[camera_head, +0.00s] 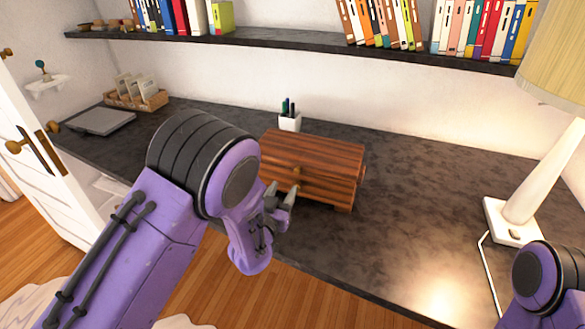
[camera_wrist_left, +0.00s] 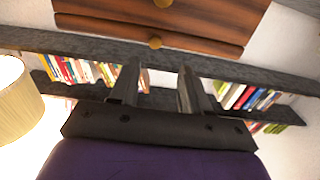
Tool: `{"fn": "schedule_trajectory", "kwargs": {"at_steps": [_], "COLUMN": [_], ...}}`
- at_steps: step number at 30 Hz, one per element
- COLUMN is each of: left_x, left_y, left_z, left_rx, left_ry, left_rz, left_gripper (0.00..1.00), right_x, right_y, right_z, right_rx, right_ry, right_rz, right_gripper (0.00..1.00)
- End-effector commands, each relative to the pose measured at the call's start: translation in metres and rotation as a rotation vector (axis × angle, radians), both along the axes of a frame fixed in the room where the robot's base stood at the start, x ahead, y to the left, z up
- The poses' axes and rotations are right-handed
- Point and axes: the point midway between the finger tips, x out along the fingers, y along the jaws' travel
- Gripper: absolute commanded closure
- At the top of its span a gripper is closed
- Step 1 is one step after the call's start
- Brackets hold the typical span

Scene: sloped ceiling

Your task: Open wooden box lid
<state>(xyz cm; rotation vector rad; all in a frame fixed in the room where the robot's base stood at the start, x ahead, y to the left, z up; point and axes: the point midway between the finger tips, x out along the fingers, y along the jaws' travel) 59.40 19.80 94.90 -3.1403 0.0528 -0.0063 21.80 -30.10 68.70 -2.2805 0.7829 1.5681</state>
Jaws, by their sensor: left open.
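The wooden box (camera_head: 318,165), with reddish-brown slats and a curved lid, sits on the dark desk; its lid looks shut. My right gripper is out of view.
The dark desk (camera_head: 420,210) is clear right of the box, up to a white lamp (camera_head: 530,190). A pen cup (camera_head: 290,121) stands behind the box. A closed laptop (camera_head: 100,121) and wooden organiser (camera_head: 137,98) are at left. A bookshelf (camera_head: 290,43) runs above.

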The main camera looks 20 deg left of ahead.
Motion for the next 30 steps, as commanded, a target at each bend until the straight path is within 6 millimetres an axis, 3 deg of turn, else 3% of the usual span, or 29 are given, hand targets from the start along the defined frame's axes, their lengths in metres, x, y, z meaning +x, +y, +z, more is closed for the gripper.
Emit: {"fn": "schedule_trajectory", "kwargs": {"at_steps": [3,9,20,25,30], "left_x": [0.030,0.066,0.077,0.076,0.076], "left_y": [-0.006,-0.008,-0.006,-0.006,-0.001], "left_z": [0.004,0.001,-0.001,-0.001,-0.001], "left_rx": [-0.003,-0.003,-0.001,-0.001,-0.001], "left_ry": [-0.001,0.001,0.003,0.003,0.004], "left_rz": [-0.006,-0.007,-0.004,-0.004,-0.002], "left_gripper": [0.53,0.53,0.53,1.00,1.00], "right_x": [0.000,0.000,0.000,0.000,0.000], "right_y": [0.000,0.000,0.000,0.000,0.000], "right_z": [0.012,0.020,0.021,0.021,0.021], "right_rx": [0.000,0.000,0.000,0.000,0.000], "right_ry": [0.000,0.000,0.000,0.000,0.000], "right_rz": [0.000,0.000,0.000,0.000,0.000], "right_gripper": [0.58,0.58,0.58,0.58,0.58]}}
